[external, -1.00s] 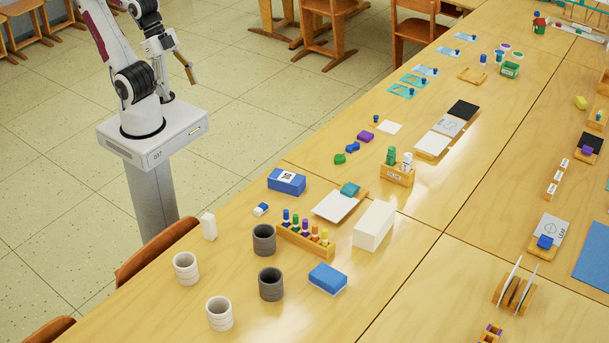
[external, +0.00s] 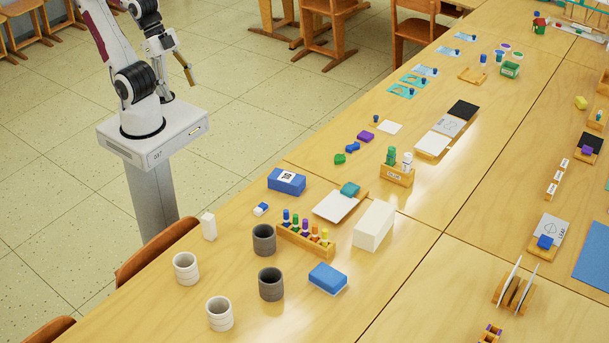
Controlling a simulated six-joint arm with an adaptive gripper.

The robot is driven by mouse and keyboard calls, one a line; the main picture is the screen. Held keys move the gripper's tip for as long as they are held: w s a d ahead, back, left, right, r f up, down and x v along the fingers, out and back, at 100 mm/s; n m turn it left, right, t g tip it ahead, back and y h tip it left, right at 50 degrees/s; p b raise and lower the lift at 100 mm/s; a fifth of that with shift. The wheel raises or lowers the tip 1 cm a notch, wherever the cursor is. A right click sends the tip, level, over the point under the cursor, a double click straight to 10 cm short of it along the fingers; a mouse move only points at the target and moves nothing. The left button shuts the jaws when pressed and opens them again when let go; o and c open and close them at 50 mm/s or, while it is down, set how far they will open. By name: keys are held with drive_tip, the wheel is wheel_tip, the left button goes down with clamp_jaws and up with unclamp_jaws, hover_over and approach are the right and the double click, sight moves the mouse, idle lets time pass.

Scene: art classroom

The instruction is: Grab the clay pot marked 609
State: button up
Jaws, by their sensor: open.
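Two pale pots and two dark grey pots stand upright near the front left of the table. The pale pots are the left one (external: 186,269) and the front one (external: 220,314). The dark pots are the back one (external: 264,240) and the front one (external: 271,285). No number 609 can be read on any of them. My gripper (external: 187,72) is open and empty at the upper left, above the floor beside the table and well away from the pots.
Near the pots are a wooden rack of coloured pegs (external: 305,239), a blue block (external: 328,278), a white upright block (external: 208,226), a white box (external: 374,225) and a blue box (external: 286,181). A chair back (external: 155,252) stands at the table's left edge. Table space front right of the pots is clear.

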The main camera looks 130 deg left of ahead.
drive_tip(key=w+d+r+t+h, duration=0.15)
drive_tip(key=w+d, duration=0.45)
drive_tip(key=w, duration=0.6)
drive_tip(key=w+d+t+h, duration=0.15)
drive_tip(key=w+d, duration=0.35)
drive_tip(key=w, duration=0.7)
drive_tip(key=w+d+r+t, duration=0.15)
drive_tip(key=w+d, duration=0.45)
drive_tip(key=w, duration=0.6)
drive_tip(key=w+d+f+n+t+y, duration=0.1)
drive_tip(key=w+f, duration=0.3)
drive_tip(key=f, duration=0.4)
drive_tip(key=w+d+f+n+y, duration=0.1)
drive_tip(key=w+d+f+y, duration=0.1)
drive_tip(key=f, duration=0.6)
drive_tip(key=w+d+f+n+t+y, duration=0.1)
drive_tip(key=w+d+f+y, duration=0.1)
drive_tip(key=w+f+y, duration=0.2)
drive_tip(key=shift+w+f+n+t, duration=0.1)
drive_tip(key=shift+w+f, duration=0.3)
drive_tip(key=shift+f, duration=0.3)
drive_tip(key=shift+w+f+n+t, duration=0.15)
drive_tip(key=shift+w+f, duration=0.25)
drive_tip(key=shift+f, duration=0.35)
drive_tip(key=shift+w+f+n+t, duration=0.1)
drive_tip(key=shift+w+f, duration=0.3)
drive_tip(key=shift+f, duration=0.3)
drive_tip(key=shift+s+f, duration=0.1)
drive_tip(key=shift+f, duration=0.5)
drive_tip(key=shift+f, duration=1.75)
